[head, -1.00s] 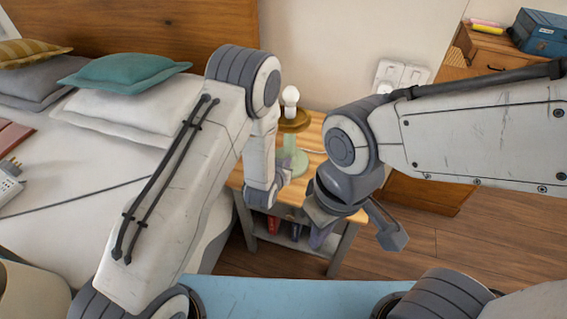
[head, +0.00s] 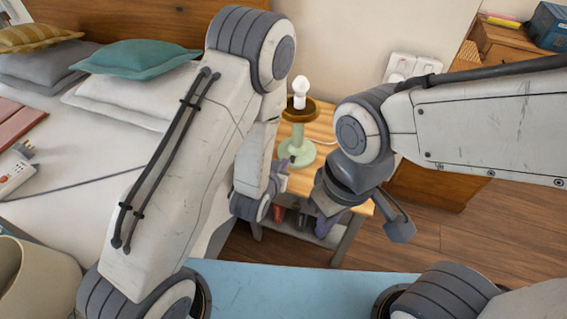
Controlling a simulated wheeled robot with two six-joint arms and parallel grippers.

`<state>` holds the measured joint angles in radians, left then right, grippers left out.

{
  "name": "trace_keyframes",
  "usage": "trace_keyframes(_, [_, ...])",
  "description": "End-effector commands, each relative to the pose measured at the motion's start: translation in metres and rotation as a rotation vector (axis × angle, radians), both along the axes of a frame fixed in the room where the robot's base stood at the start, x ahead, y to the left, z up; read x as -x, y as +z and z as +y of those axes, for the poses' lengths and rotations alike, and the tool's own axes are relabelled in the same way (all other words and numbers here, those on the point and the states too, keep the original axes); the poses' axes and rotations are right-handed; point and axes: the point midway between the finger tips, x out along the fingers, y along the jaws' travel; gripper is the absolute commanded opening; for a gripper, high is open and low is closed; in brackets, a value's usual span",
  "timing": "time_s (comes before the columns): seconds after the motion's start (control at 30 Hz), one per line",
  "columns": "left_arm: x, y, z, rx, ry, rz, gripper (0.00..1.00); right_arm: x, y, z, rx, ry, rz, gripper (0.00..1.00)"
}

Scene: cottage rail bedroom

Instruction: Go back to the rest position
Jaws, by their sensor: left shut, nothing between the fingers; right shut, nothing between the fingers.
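My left gripper (head: 284,166) shows small and partly hidden behind my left forearm, in front of the bedside table. It is shut and empty. My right gripper (head: 327,226) points down beside the front of the same table, partly hidden by its wrist. It is shut and empty. Both arms are raised and bent, with the two grippers close together near the middle of the view.
The wooden bedside table (head: 309,181) carries a green lamp base (head: 304,157) with a bare white bulb (head: 300,90). A bed (head: 75,165) with pillows fills the left. A wooden cabinet (head: 425,184) stands right. Floor (head: 490,235) at right is clear.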

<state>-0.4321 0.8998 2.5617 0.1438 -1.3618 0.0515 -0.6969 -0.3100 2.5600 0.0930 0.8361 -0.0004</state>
Motion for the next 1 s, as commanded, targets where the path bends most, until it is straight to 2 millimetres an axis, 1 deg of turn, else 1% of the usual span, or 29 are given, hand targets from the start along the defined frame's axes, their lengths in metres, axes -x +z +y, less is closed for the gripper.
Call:
trace_keyframes(0.43, [0.000,0.002,-0.003,-0.001,-0.004,0.012,0.00,0.000,0.000,0.000,0.000,0.000,0.000,0.00])
trace_keyframes(0.57, [0.003,0.012,-0.014,-0.010,-0.027,0.079,0.00,0.000,0.000,0.000,0.000,0.000,0.000,0.00])
trace_keyframes(0.63, [0.009,0.021,-0.023,-0.023,-0.048,0.144,0.00,0.000,0.000,0.000,0.000,0.000,0.000,0.00])
trace_keyframes(0.77, [0.032,0.043,-0.039,-0.058,-0.101,0.287,0.00,0.000,0.000,0.000,0.000,0.000,0.000,0.00])
trace_keyframes(0.87, [0.058,0.061,-0.045,-0.095,-0.146,0.400,0.00,0.000,0.000,0.000,0.000,0.000,0.000,0.00])
trace_keyframes(0.97, [0.090,0.082,-0.047,-0.137,-0.193,0.510,0.00,0.000,0.000,0.000,0.000,0.000,0.000,0.00])
trace_keyframes(1.0, [0.104,0.090,-0.046,-0.157,-0.212,0.553,0.00,0.000,0.000,0.000,0.000,0.000,0.000,0.00])
